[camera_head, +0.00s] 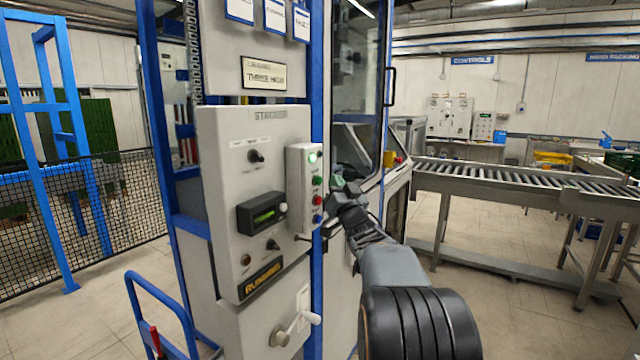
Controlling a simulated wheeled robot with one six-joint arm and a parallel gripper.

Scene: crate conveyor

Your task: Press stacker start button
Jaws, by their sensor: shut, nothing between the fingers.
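The stacker control panel (225,160) is a pale grey cabinet labelled "STACKER" in the middle of the view. A narrow button box (302,215) on its right side carries a lit pale green lamp (313,157), a green button (317,181), a red button (317,199) and a blue one (317,218). I cannot read which is marked start. My gripper (337,183) is shut and empty just right of the button box, at about the height of the green button. Whether it touches the box, I cannot tell.
A blue hand truck (160,300) stands at the lower left, before a black mesh fence (120,200). A roller conveyor (500,175) runs to the right. The floor between is clear.

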